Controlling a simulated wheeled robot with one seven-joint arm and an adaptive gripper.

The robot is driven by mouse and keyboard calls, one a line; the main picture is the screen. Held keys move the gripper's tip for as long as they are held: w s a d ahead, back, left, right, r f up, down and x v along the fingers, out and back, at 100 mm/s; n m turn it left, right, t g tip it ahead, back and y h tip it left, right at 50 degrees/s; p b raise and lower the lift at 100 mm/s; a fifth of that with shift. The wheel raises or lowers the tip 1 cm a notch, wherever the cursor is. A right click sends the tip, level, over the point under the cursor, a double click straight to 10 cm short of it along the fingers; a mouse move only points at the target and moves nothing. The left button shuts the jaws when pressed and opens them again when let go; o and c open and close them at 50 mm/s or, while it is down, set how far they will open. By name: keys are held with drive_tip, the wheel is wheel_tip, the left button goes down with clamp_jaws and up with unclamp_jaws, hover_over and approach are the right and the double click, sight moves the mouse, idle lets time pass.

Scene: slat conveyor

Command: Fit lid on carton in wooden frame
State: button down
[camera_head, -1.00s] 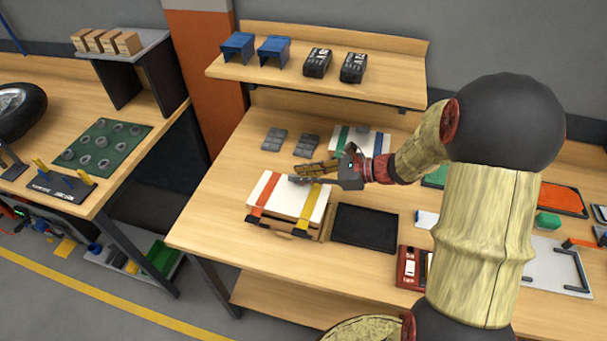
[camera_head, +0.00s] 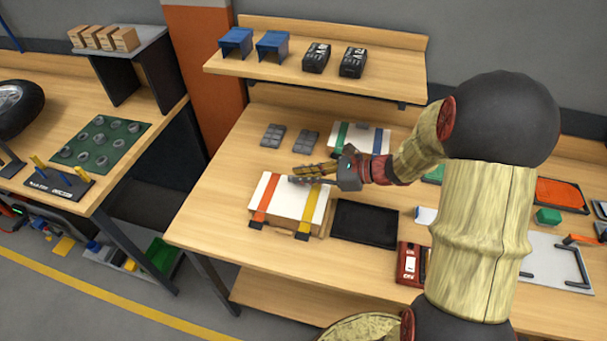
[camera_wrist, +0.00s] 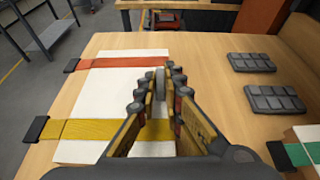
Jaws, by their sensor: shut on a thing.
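The white lid (camera_head: 285,197) lies over the brown carton and frame (camera_head: 278,223) at the table's front left. An orange-red strap (camera_head: 266,198) and a yellow strap (camera_head: 309,206) cross it, with black end clips at the front edge. My gripper (camera_head: 300,179) is over the lid's top, shut on its grey upright grip. In the wrist view, my gripper's fingers (camera_wrist: 162,92) hold that grip, with the lid (camera_wrist: 88,108) below. The lid and fingers hide most of the carton and wooden frame, so I cannot tell whether the lid is fully seated.
A black tray (camera_head: 365,222) lies just right of the lid. A white box (camera_head: 361,139) with green and blue straps stands behind my gripper. Two grey pads (camera_head: 272,136) lie behind the lid. A red case (camera_head: 412,263) is at the front right. The table left of the lid is clear.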

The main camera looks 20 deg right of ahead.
drive_tip(key=shift+f, duration=0.35)
drive_tip(key=shift+a+f, duration=0.1)
drive_tip(key=shift+f, duration=0.4)
idle(1.6)
drive_tip(key=c, duration=1.9)
unclamp_jaws()
drive_tip(key=shift+o, duration=0.3)
drive_tip(key=shift+s, duration=0.1)
drive_tip(key=v, duration=1.2)
